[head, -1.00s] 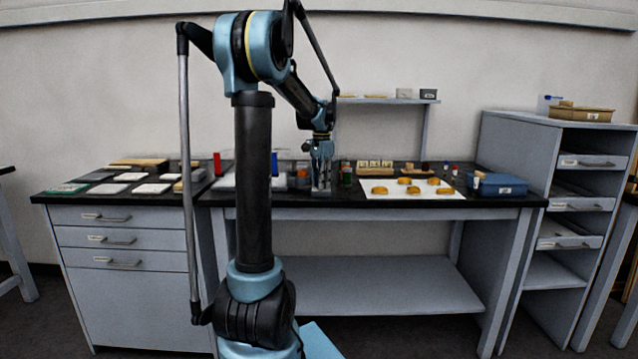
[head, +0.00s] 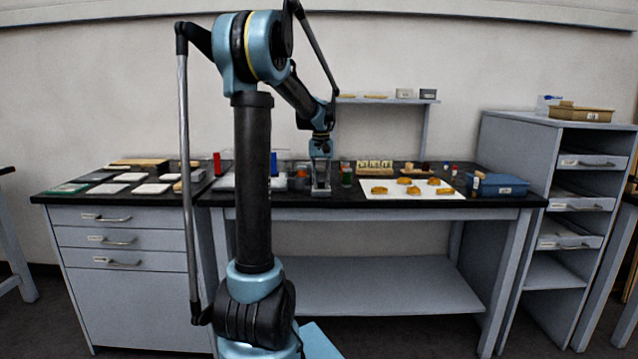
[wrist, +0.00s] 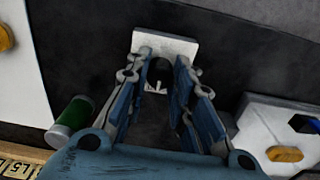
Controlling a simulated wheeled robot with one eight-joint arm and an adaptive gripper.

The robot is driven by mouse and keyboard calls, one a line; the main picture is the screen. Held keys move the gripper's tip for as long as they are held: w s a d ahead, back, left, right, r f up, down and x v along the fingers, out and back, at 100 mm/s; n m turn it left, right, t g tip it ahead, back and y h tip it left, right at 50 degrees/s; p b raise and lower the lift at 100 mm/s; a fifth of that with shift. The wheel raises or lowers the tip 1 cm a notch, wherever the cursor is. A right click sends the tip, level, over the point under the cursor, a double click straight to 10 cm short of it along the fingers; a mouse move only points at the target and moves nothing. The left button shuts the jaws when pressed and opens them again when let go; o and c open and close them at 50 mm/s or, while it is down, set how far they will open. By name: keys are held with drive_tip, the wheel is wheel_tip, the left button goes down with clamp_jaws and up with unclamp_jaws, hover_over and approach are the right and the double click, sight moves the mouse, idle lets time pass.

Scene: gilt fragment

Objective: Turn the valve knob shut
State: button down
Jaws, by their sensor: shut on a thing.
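The valve is a small pale fixture with a flat light plate (wrist: 172,44) on the dark bench top. It also shows as a small grey block (head: 320,191) near the bench's front edge in the head view. Its dark knob (wrist: 158,72) sits between my fingers in the wrist view, with small white marks beside it. My gripper (wrist: 163,62) points down over the valve and is shut on the knob. The fingers hide the knob's sides. In the head view my gripper (head: 320,167) stands directly above the fixture, and the knob is too small to make out.
A green bottle (wrist: 76,115) stands close beside my gripper. A white sheet (head: 405,193) with several orange-gold pieces lies to the right, near a blue box (head: 497,185). A white tray (wrist: 275,135) is on the other side. A shelf (head: 385,101) stands behind.

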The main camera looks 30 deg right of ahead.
drive_tip(key=shift+w+a+n, duration=0.1)
drive_tip(key=shift+w+n, duration=0.05)
drive_tip(key=shift+n, duration=0.95)
drive_tip(key=c, duration=1.4)
unclamp_jaws()
drive_tip(key=shift+o, duration=0.2)
drive_tip(key=shift+r, duration=0.25)
wheel_tip(320, 180, up, 11)
drive_tip(key=shift+r, duration=0.2)
